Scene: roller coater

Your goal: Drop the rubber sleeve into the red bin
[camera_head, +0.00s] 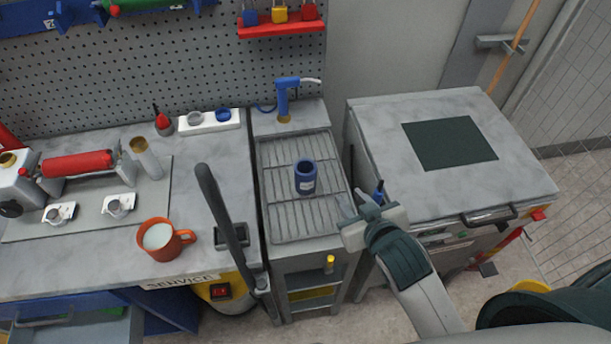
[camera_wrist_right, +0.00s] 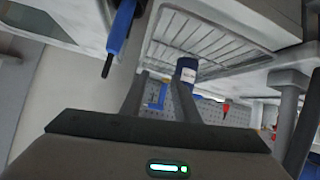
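A red cylindrical sleeve (camera_head: 77,164), likely the rubber sleeve, lies across the grey roller machine on the left workbench in the head view. I cannot make out a red bin in either view. My right gripper (camera_head: 358,205) hovers in front of the gap between the wire rack and the grey cabinet, far to the right of the sleeve. In the right wrist view its two dark fingers (camera_wrist_right: 163,95) stand apart with nothing between them. My left gripper is not in view.
A blue jar (camera_head: 305,178) stands on the wire rack (camera_head: 285,217), also visible in the right wrist view (camera_wrist_right: 187,70). An orange mug (camera_head: 163,240) stands at the bench's front. A black upright handle (camera_head: 225,220) rises beside it. The grey cabinet top (camera_head: 380,130) is mostly clear.

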